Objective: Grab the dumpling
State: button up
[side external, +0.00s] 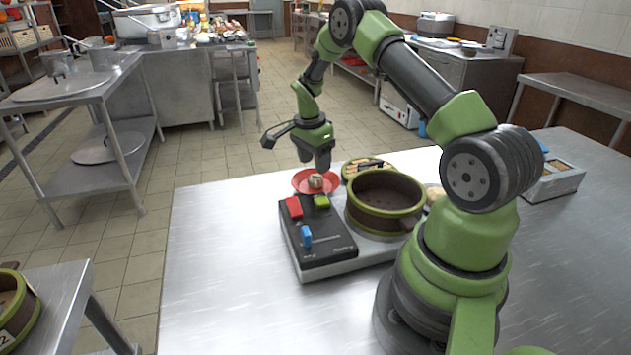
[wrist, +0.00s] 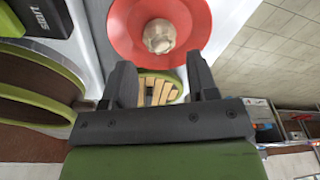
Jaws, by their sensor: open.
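A small pale dumpling (side external: 316,181) sits on a red plate (side external: 301,186) at the far end of the work area. In the wrist view the dumpling (wrist: 159,36) lies near the middle of the round red plate (wrist: 119,33). My gripper (side external: 317,165) points down just above the dumpling in the side view. In the wrist view my gripper (wrist: 160,80) has its two fingers spread apart with nothing between them. The dumpling shows beyond the fingertips, apart from them. The gap in height between fingers and dumpling is hard to judge.
A dark steamer pot (side external: 384,205) with green rims stands right of the plate. A black panel (side external: 318,240) with red, green and blue blocks lies in front. A round steamer tray (side external: 368,165) with strips sits behind the pot. The steel table (side external: 225,290) is clear at left.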

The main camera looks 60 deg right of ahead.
aim_at(315, 175)
notch_tip(315, 175, down, 5)
jog(key=shift+d+f, duration=0.1)
jog(key=shift+f, duration=0.05)
jog(key=shift+c, duration=0.4)
jog(key=c, duration=0.6)
